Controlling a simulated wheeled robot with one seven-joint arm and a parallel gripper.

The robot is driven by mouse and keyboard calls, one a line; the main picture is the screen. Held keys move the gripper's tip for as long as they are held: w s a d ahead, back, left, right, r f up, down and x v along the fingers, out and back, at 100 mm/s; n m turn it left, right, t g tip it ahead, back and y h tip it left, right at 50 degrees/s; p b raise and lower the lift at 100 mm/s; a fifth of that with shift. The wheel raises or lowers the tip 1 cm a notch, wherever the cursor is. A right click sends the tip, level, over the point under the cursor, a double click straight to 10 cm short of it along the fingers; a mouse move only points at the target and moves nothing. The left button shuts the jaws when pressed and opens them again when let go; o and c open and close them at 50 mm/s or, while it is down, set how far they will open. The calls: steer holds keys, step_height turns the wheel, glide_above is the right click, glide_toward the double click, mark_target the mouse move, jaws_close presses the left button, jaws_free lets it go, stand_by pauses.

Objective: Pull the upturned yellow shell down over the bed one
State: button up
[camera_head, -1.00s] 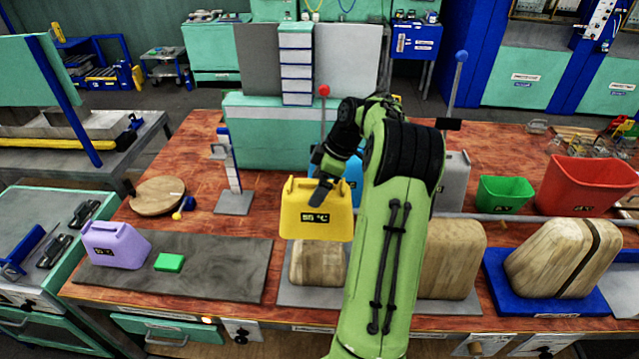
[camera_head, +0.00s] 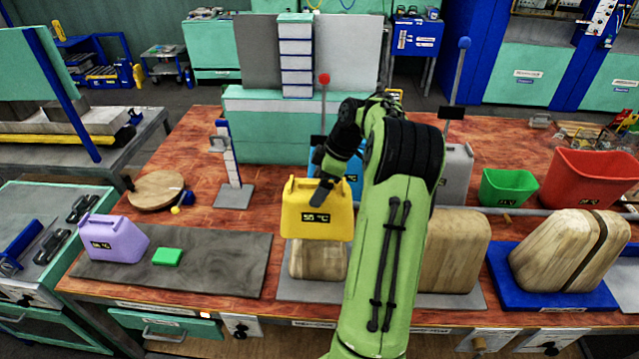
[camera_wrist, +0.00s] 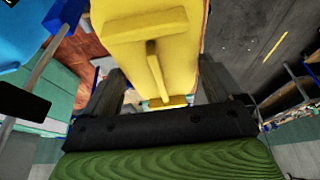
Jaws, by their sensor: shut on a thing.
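The yellow shell (camera_head: 305,218) carries a dark display reading about 56 °C. It hangs from my gripper (camera_head: 325,186), which is shut on its top. The shell is right over a wooden block (camera_head: 318,262) on a grey plate and hides the block's upper part. I cannot tell whether the shell touches the block. In the wrist view the shell's yellow underside or face (camera_wrist: 150,45) fills the upper middle, between the two fingers of my gripper (camera_wrist: 165,95). A blue shell (camera_head: 352,178) stands behind, partly hidden by my arm.
A purple shell (camera_head: 112,240) and a green block (camera_head: 167,257) sit on a dark mat at left. A larger wooden block (camera_head: 452,255) stands right of my arm. A strapped wooden block (camera_head: 570,250) rests on a blue tray. Green (camera_head: 507,188) and red bins are at right.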

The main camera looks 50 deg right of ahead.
mark_target(348, 190)
steer(key=p, duration=0.2)
steer(key=shift+p, duration=0.3)
steer(key=shift+f+p, duration=0.1)
steer(key=shift+p, duration=0.65)
steer(key=shift+f, duration=0.25)
step_height(348, 190, down, 17)
steer(key=b, duration=1.1)
steer(key=shift+r, duration=0.2)
steer(key=shift+f+b, duration=0.5)
steer(key=shift+b, duration=0.05)
steer(key=o, duration=1.3)
steer(key=p+v, duration=0.2)
steer(key=v, duration=1.4)
steer(key=shift+w, duration=0.1)
